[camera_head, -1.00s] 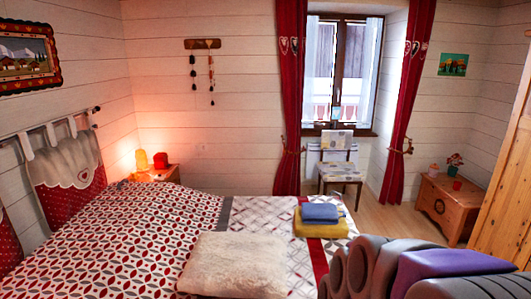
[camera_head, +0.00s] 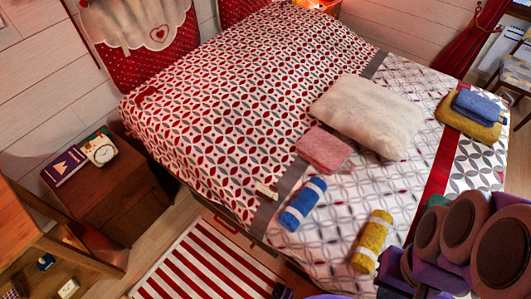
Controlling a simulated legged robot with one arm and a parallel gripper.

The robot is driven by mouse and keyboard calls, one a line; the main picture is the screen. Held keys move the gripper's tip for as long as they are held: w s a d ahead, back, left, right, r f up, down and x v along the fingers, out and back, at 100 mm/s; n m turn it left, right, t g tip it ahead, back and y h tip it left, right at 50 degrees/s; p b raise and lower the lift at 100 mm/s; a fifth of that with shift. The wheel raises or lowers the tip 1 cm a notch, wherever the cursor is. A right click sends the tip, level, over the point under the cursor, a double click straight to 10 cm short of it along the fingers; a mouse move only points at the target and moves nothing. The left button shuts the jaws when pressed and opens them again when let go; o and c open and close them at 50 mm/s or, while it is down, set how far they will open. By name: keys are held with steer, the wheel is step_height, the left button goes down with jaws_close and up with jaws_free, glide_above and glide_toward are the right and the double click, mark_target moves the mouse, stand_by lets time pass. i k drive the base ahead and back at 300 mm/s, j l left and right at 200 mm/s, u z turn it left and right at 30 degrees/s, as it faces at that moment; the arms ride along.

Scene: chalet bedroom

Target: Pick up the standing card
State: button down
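My folded arm shows at the lower right, well apart from the card. My gripper cannot be made out.
A rolled blue towel (camera_head: 302,204), a yellow roll (camera_head: 372,241), a pink folded cloth (camera_head: 324,148) and a cream pillow (camera_head: 368,117) lie on the bed. A nightstand (camera_head: 125,205) holds a clock (camera_head: 100,150) and a book (camera_head: 66,166). A striped rug (camera_head: 205,265) covers the floor.

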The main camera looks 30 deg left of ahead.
mark_target(270, 194)
steer(key=k+u, duration=0.1)
steer(key=u, duration=1.05)
steer(key=j+z, duration=0.15)
steer(key=z, duration=0.3)
steer(key=j+z, duration=0.15)
steer(key=z, duration=0.3)
steer(key=j+z, duration=0.2)
steer(key=z, duration=0.25)
